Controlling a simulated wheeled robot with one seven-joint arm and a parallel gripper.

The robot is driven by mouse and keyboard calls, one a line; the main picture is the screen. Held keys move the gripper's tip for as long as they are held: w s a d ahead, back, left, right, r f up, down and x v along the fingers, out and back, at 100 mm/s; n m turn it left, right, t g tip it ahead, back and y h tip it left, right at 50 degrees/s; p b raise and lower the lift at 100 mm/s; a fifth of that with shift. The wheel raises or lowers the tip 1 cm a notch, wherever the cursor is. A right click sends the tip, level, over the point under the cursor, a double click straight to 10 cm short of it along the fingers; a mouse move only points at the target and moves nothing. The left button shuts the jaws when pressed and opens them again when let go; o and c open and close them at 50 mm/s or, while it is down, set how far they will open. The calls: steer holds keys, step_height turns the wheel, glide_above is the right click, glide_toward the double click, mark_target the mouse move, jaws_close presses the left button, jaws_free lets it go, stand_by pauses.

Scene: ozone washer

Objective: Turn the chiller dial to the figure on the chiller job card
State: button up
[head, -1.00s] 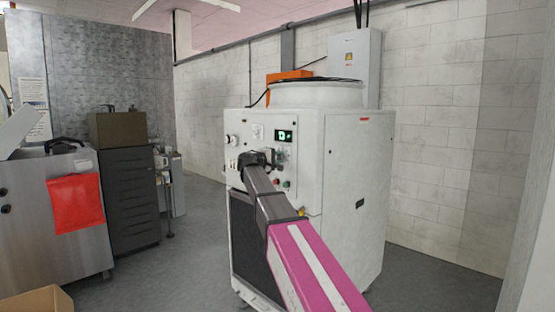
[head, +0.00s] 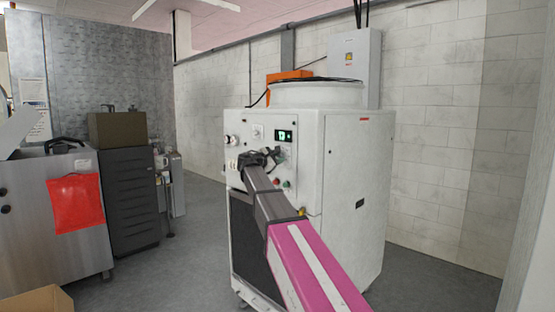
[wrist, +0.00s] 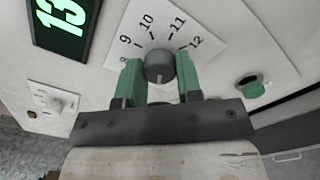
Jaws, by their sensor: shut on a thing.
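The chiller (head: 355,190) is a white cabinet in the middle of the head view. Its dial (wrist: 159,68) is a dark grey round knob on a white plate, with 9, 10, 11 and 12 legible; which figure it points to is unclear. My gripper (wrist: 158,78) has its green fingers on either side of the knob, shut on it. In the head view my gripper (head: 262,158) is at the chiller's front panel, hiding the dial. A green-lit display (wrist: 62,22) beside the dial seems to read 13. I cannot make out the chiller job card.
A green button (wrist: 254,88) lies right of the dial, and a small plate with a second knob (wrist: 57,103) lies left.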

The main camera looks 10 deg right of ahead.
stand_by(0.4)
steer(key=o, duration=0.9)
steer(key=shift+o, duration=0.2)
steer(key=v, duration=1.1)
steer(key=shift+f, duration=0.1)
